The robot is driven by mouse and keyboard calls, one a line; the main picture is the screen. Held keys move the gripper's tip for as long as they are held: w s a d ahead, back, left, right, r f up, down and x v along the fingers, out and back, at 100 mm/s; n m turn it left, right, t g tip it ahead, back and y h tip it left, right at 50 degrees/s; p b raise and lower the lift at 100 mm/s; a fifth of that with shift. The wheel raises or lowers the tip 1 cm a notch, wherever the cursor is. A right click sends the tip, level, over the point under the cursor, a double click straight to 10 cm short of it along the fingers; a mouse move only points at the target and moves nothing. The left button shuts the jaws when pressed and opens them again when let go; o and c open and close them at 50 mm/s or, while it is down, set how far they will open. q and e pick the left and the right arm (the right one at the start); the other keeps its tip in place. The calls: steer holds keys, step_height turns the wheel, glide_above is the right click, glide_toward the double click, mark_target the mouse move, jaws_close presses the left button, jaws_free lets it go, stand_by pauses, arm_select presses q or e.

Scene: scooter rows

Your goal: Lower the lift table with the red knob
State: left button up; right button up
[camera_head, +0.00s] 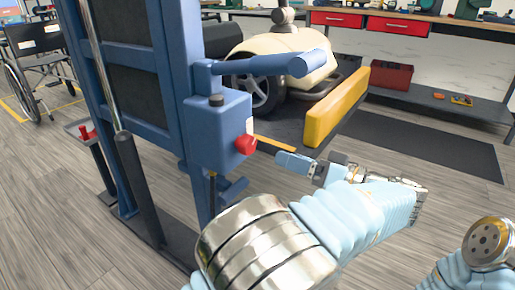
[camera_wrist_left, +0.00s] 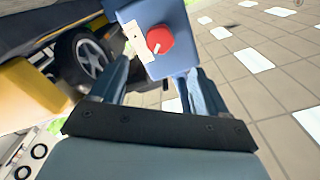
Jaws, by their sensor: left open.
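The red knob (camera_head: 246,145) sticks out from the lower front of a blue box (camera_head: 218,130) on the blue post of the lift table (camera_head: 178,80). In the left wrist view the red knob (camera_wrist_left: 160,39) has a white mark and faces the camera, beyond the fingers. My left gripper (camera_head: 300,163) is open and empty, just right of the knob and a little below it, apart from it in the head view. Its two fingers (camera_wrist_left: 157,82) spread below the knob in the wrist view. My right gripper is out of the picture.
A cream scooter (camera_head: 275,58) with a dark wheel stands behind the post. A yellow block (camera_head: 337,106) lies beside it. A blue bar (camera_head: 262,64) juts out above the knob. A wheelchair (camera_head: 40,62) stands at far left.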

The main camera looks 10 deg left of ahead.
mark_target(252, 146)
arm_select(q)
steer(key=x, duration=1)
steer(key=shift+w+a+f+b, duration=0.1)
steer(key=shift+w+a+b, duration=0.05)
steer(key=shift+a+b, duration=0.2)
steer(key=shift+c, duration=0.4)
steer(key=c, duration=1)
